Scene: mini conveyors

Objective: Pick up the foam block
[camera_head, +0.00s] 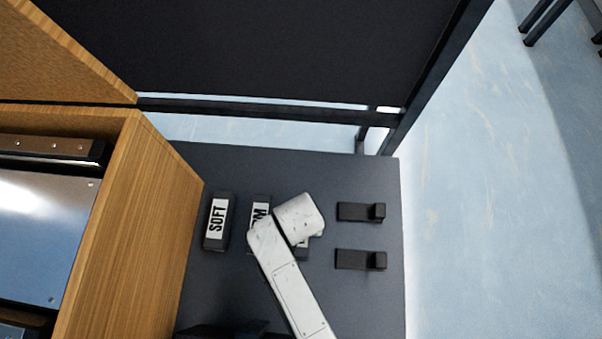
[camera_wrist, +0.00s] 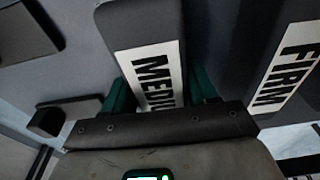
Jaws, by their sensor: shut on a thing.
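Three dark blocks with white labels are in view. The MEDIUM block (camera_wrist: 140,25) lies between the two green fingers of my gripper (camera_wrist: 162,92) in the wrist view, and the gripper is shut on it. In the head view only a small part of the MEDIUM block (camera_head: 303,254) shows beside my white arm, which hides the gripper. The FIRM block (camera_wrist: 290,65) is to its right in the wrist view; its label is partly covered in the head view (camera_head: 260,208). The SOFT block (camera_head: 217,222) stands at the left. I cannot tell whether the MEDIUM block touches the table.
The blocks are on a dark grey table (camera_head: 370,300). Two small black bracket-like parts (camera_head: 361,212) (camera_head: 361,260) sit to the right. A wooden cabinet (camera_head: 130,240) borders the table on the left. A large black panel (camera_head: 270,45) stands behind it.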

